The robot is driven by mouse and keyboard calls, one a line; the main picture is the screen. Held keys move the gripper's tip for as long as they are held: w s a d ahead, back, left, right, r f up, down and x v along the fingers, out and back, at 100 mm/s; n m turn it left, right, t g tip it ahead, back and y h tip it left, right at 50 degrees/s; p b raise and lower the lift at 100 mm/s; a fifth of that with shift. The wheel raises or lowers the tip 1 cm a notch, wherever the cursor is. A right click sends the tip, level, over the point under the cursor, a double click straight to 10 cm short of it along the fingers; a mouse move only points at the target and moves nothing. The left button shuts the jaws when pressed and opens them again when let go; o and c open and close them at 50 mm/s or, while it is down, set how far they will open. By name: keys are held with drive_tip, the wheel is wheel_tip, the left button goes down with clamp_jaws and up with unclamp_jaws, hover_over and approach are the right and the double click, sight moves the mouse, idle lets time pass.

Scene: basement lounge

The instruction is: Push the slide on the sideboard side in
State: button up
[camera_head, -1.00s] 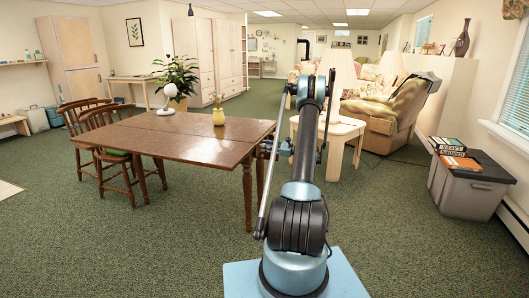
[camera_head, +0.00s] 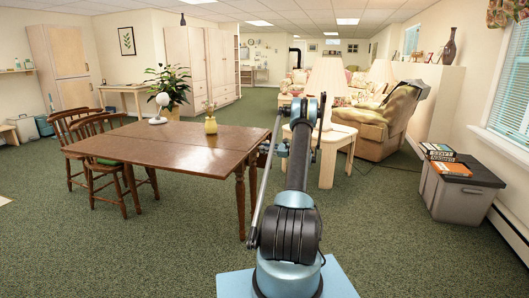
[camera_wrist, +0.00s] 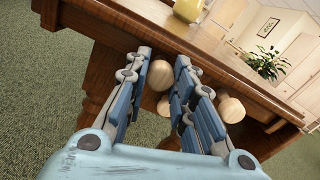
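The brown wooden table (camera_head: 170,145) stands left of my arm in the head view. In the wrist view its edge (camera_wrist: 215,55) runs diagonally above my gripper (camera_wrist: 163,62). The two blue fingers are apart, so it is open. A round pale wooden knob (camera_wrist: 158,77) shows between the fingers, below the tabletop; contact cannot be told. Another pale knob (camera_wrist: 231,107) shows just right of the right finger. The slides behind the knobs are mostly hidden, so how far they stand out cannot be told. In the head view my gripper is mostly hidden by my arm.
A yellow vase (camera_head: 210,125) and a white lamp (camera_head: 160,108) stand on the table. Wooden chairs (camera_head: 105,165) are at its left. A side table (camera_head: 335,140) with a lamp and an armchair (camera_head: 385,125) are beyond my arm. A grey bin (camera_head: 460,192) stands right. Carpet between is clear.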

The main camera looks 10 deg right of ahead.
drive_tip(key=o, duration=0.5)
drive_tip(key=shift+w+d, duration=0.2)
drive_tip(key=shift+w, duration=0.1)
drive_tip(key=shift+c, duration=0.2)
drive_tip(key=shift+s, duration=0.1)
drive_tip(key=v, duration=1.1)
drive_tip(key=shift+s+d, duration=0.2)
drive_tip(key=shift+d, duration=0.15)
